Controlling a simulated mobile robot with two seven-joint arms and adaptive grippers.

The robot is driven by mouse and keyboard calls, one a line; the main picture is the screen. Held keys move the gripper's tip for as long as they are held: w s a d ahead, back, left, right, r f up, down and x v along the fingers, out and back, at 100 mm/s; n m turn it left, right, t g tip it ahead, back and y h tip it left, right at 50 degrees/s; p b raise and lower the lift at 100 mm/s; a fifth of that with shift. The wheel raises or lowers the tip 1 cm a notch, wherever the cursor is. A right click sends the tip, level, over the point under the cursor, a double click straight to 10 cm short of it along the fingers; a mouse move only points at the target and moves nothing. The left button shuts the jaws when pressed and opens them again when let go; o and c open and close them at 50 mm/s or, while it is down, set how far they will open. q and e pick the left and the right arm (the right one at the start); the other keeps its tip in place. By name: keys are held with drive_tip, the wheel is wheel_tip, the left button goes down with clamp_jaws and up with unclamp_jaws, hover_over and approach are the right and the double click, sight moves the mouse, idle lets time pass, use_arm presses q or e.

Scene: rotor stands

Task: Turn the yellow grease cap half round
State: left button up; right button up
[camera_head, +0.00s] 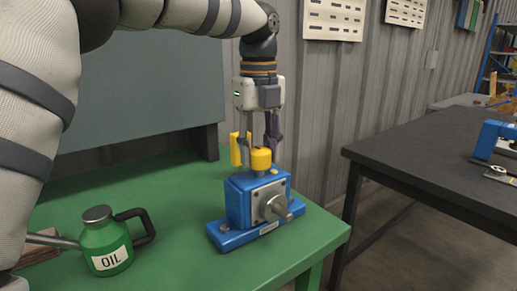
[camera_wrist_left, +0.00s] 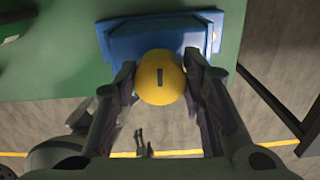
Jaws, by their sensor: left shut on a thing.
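The yellow grease cap (camera_head: 261,159) sits on top of a blue bearing block (camera_head: 238,205) on the green table. The block has a grey front plate and a metal shaft stub. In the left wrist view the cap (camera_wrist_left: 160,88) is round with a dark slot mark running up and down the picture. My left gripper (camera_head: 262,143) points straight down from above. Its two fingers are shut on opposite sides of the cap, as the left wrist view also shows (camera_wrist_left: 160,70). My right gripper cannot be made out.
A green oil can (camera_head: 108,243) stands at the table's left front. A yellow upright object (camera_head: 235,150) stands behind the block. A dark table (camera_head: 430,150) with a blue device (camera_head: 492,139) is at the right, across a gap. Green table (camera_head: 180,195) is clear left of the block.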

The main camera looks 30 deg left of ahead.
sight(259, 148)
use_arm(q)
drive_tip(key=o, duration=1.1)
drive_tip(key=shift+o, duration=0.2)
drive_tip(key=shift+r, duration=0.1)
wheel_tip(259, 148, up, 12)
